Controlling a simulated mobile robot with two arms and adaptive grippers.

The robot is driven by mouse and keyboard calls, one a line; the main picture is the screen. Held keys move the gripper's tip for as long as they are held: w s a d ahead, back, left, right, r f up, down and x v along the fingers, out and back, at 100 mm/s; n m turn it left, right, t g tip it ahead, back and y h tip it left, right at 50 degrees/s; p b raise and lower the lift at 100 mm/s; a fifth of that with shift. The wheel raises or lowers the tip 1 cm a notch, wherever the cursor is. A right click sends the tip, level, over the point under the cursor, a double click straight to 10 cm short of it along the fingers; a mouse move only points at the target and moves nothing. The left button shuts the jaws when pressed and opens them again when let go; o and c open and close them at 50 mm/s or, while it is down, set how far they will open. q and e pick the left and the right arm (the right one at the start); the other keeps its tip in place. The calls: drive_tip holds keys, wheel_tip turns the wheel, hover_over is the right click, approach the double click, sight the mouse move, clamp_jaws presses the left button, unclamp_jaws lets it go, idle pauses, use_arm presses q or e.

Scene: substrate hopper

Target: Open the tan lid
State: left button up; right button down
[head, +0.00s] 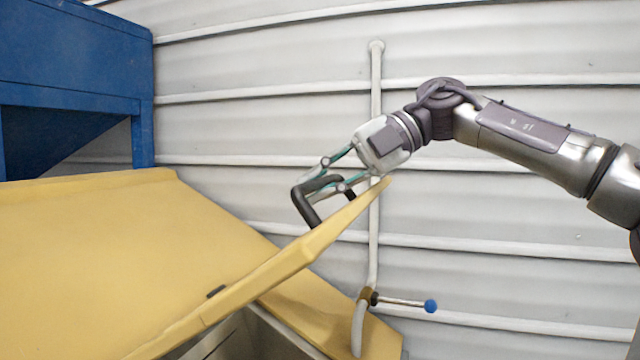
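The tan lid (120,250) is a large yellowish panel. It is tilted up, and its right edge stands clear of the hopper (245,338), leaving a gap with grey metal walls inside. A dark U-shaped handle (302,203) is fixed near the lid's raised far-right corner. My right gripper (333,175) comes in from the right above that corner, its fingers on either side of the handle's bar. It looks shut on the handle, though the lid's corner and the handle partly hide the contact. My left gripper is not in view.
A blue metal frame (75,60) stands behind the lid at the upper left. A white ribbed wall (520,60) fills the back, with a vertical pipe (375,240) and a blue-knobbed lever (430,306). A tan sloping panel (325,315) lies below the raised edge.

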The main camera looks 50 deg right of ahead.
drive_tip(key=c, duration=1.1)
unclamp_jaws()
drive_tip(key=shift+w, duration=0.1)
drive_tip(key=shift+c, duration=0.2)
drive_tip(key=shift+d, duration=0.1)
drive_tip(key=v, duration=1.2)
